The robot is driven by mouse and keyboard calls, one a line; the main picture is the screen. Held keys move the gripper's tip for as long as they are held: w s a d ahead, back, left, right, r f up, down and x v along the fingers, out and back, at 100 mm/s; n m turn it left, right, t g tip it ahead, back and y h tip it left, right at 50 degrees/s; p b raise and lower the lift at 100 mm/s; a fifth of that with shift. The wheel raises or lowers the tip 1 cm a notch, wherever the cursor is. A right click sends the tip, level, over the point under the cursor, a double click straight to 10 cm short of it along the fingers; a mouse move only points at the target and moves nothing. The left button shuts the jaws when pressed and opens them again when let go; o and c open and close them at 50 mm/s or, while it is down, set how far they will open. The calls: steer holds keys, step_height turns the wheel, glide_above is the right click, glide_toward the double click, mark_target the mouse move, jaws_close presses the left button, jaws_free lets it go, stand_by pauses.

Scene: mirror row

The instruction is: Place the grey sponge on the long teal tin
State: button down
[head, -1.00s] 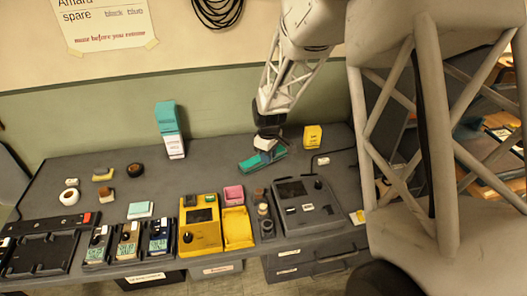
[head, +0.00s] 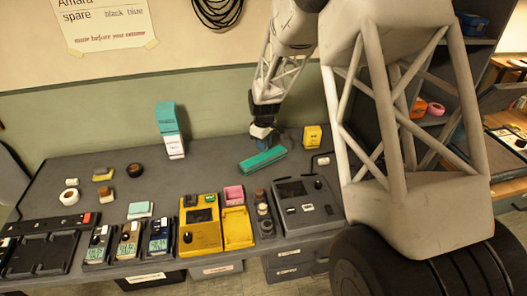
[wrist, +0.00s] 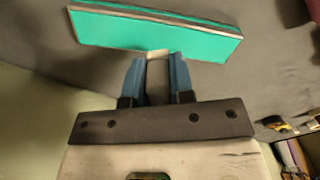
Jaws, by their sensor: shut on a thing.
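The long teal tin (head: 262,160) lies at an angle on the back part of the bench. It fills the top of the wrist view (wrist: 155,33). My gripper (head: 264,139) is just behind and above the tin in the head view. Its blue fingers (wrist: 157,62) point towards the tin's near edge in the wrist view. They are shut on a small pale grey piece, which I take to be the grey sponge (wrist: 158,53). Most of it is hidden between the fingers. I cannot tell whether it touches the tin.
A teal and white box (head: 170,130) stands upright left of the tin. A yellow box (head: 312,136) stands to its right. Meters, a yellow case (head: 200,225), a pink block (head: 233,194) and a grey device (head: 305,203) line the front.

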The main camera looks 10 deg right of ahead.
mark_target(263, 157)
steer(key=shift+f, duration=0.1)
steer(key=shift+f, duration=1.65)
steer(key=shift+f, duration=0.15)
steer(key=c, duration=1)
jaws_free()
step_height(263, 157, up, 12)
steer(key=shift+f, duration=0.25)
steer(key=shift+r, duration=0.4)
